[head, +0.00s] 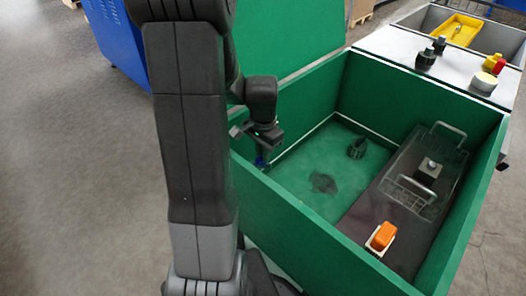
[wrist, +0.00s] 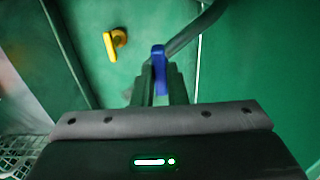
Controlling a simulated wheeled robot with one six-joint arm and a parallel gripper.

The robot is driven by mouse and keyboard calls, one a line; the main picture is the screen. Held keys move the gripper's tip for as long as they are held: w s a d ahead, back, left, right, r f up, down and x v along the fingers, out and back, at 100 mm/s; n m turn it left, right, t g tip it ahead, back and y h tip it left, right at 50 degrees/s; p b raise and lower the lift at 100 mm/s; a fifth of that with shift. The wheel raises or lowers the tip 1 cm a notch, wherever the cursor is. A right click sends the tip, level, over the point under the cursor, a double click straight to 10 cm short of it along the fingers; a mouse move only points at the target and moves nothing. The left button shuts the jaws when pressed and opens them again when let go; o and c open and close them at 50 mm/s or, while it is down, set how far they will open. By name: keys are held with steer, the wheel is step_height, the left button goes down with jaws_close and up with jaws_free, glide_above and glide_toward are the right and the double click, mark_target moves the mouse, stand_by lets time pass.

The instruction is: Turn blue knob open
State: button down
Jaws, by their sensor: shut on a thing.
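The blue knob (wrist: 158,62) is a narrow upright blue piece in the wrist view, between the two dark fingers of my gripper (wrist: 160,78). The gripper is shut on it. In the head view my gripper (head: 262,150) reaches down inside the left part of the green box (head: 300,222), and a bit of blue shows just below it. The fingers and wrist hide most of the knob there. I cannot tell the knob's turn position. A grey-green bar (wrist: 195,30) runs up and right from beside the knob in the wrist view.
Box walls surround my gripper. A bench with knobs (head: 427,58) stands behind at right.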

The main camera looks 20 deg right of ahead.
steer(key=n+p, duration=0.1)
steer(key=n, duration=0.3)
steer(key=shift+r+n, duration=0.1)
steer(key=shift+n, duration=0.3)
steer(key=n+p, duration=0.1)
steer(key=n, duration=0.8)
steer(key=shift+p, duration=0.35)
steer(key=shift+n, duration=1.9)
steer(key=c, duration=1.4)
jaws_free()
steer(key=shift+c, duration=0.2)
